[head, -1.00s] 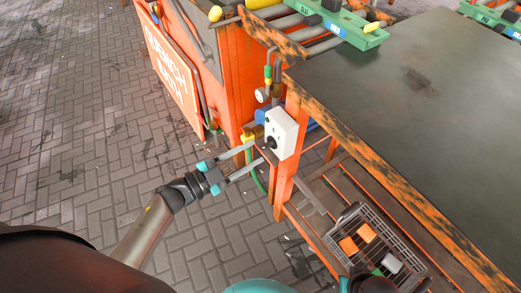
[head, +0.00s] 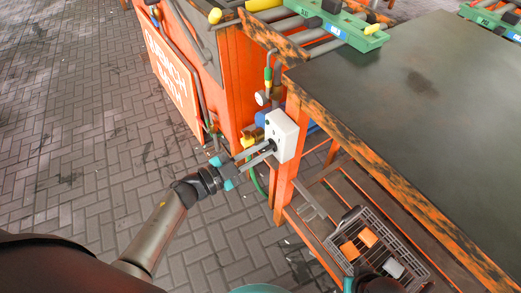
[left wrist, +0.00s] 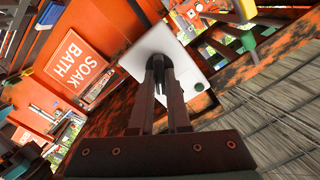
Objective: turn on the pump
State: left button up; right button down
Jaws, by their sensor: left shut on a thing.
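The white switch box (head: 283,134) is fixed to the orange post at the near corner of the bench. My left gripper (head: 272,146) reaches it from the left in the head view. Its fingers are shut on the box's dark knob, and the fingertips hide most of it. In the left wrist view, the fingers (left wrist: 166,70) meet at the knob on the white box (left wrist: 150,45). A small green spot (left wrist: 199,87) shows on the box face. A blue part (head: 261,118), perhaps the pump, is partly hidden behind the box. My right gripper's fingers are not visible.
The dark-topped bench (head: 410,85) fills the right side. A grey crate (head: 350,220) with orange and white pieces sits on its lower shelf. An orange tank with a sign (head: 172,78) stands behind. The brick floor (head: 90,120) at left is clear.

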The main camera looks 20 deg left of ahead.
pick_arm(q)
jog(key=shift+m, duration=0.3)
grip_shut()
jog(key=m, duration=0.3)
jog(key=shift+f, duration=0.1)
jog(key=shift+m, duration=0.6)
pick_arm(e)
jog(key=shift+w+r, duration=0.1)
pick_arm(q)
jog(key=o, duration=0.7)
grip_release()
